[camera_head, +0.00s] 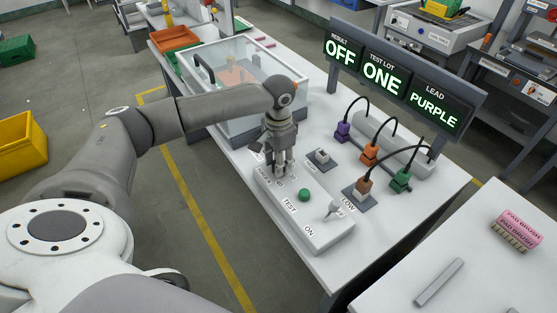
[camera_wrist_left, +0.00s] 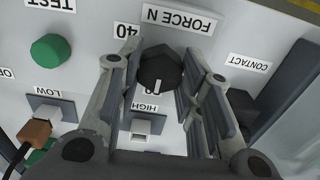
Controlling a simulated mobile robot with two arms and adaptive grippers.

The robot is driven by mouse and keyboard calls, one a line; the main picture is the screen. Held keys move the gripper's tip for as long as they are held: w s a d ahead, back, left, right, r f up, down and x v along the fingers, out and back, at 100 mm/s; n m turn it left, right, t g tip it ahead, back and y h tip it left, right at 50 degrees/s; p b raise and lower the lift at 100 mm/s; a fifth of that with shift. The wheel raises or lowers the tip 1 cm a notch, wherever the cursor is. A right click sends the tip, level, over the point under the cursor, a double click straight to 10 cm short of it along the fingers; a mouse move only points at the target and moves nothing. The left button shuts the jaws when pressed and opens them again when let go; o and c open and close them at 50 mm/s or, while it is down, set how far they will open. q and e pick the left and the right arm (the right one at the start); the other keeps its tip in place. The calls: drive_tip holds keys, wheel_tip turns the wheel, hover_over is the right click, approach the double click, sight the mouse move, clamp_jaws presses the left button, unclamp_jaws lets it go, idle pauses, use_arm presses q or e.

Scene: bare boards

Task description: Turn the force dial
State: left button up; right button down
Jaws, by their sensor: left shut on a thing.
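The force dial (camera_wrist_left: 160,67) is a black knob with a white pointer mark, seen in the left wrist view under the label "FORCE N". The mark points toward the bottom of that picture, and a "40" label sits at the dial's upper left. Another number below is partly hidden. My left gripper (camera_head: 280,168) points down at the far left end of the white control box (camera_head: 318,232), its fingers shut on the dial. In the head view the gripper mostly hides the dial. My right gripper is not in view.
The box has a green TEST button (camera_head: 304,194) and a toggle switch (camera_head: 333,208). Purple (camera_head: 342,131), orange (camera_head: 369,152) and green (camera_head: 401,180) plugs stand behind. A display (camera_head: 385,72) reads OFF, ONE, PURPLE. A clear-walled case (camera_head: 235,80) stands left of the gripper.

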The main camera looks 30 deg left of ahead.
use_arm(q)
drive_tip(key=shift+r+m+p, duration=0.2)
drive_tip(key=shift+m+p, duration=0.3)
drive_tip(key=shift+p, duration=0.3)
drive_tip(key=m+p, duration=0.3)
drive_tip(key=shift+p, duration=0.35)
drive_tip(key=m+p, duration=0.2)
drive_tip(key=shift+m, duration=0.3)
drive_tip(key=m+p, duration=0.1)
drive_tip(key=m, duration=0.1)
drive_tip(key=shift+m, duration=0.4)
drive_tip(key=m+p, duration=0.1)
drive_tip(key=m, duration=0.2)
drive_tip(key=shift+f+m+p, duration=0.15)
drive_tip(key=shift+m+p, duration=0.15)
drive_tip(key=shift+p, duration=0.05)
drive_tip(key=m, duration=0.2)
drive_tip(key=shift+m, duration=0.3)
drive_tip(key=m, duration=0.3)
drive_tip(key=shift+m+p, duration=0.35)
drive_tip(key=shift+m, duration=2.25)
